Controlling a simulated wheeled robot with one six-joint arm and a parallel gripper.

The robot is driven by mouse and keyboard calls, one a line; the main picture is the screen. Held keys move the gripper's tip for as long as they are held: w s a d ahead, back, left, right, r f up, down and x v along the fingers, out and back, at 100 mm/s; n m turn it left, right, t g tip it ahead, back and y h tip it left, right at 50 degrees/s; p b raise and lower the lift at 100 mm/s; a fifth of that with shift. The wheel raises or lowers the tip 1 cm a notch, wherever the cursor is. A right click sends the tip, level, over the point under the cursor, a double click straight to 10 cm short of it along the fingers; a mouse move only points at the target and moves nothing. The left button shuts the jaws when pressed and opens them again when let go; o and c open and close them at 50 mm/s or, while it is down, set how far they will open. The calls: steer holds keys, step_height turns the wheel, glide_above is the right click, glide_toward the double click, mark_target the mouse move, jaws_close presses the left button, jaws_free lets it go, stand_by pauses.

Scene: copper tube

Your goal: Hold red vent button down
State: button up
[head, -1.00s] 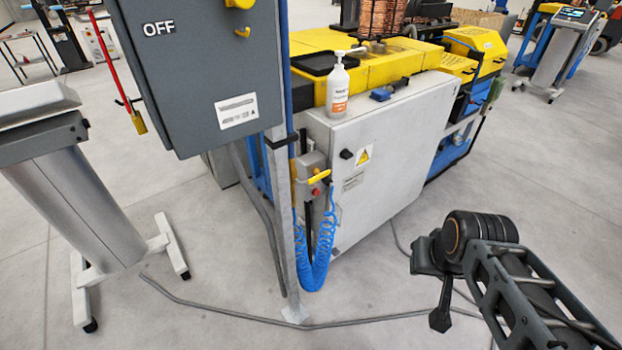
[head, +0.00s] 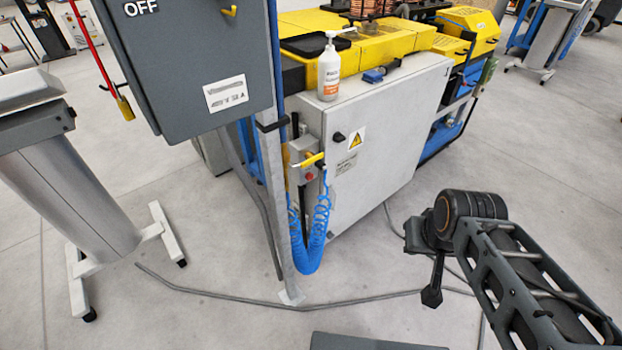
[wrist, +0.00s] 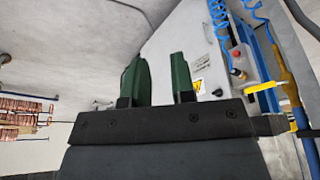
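A blue coiled hose (head: 318,235) hangs below the box. The grey cabinet (head: 385,140) carries a white pump bottle (head: 329,72). A large grey box (head: 190,65) hangs on the post, and a white-footed stand (head: 75,190) is at left.

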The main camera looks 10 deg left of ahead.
jaws_close()
stand_by(1.4)
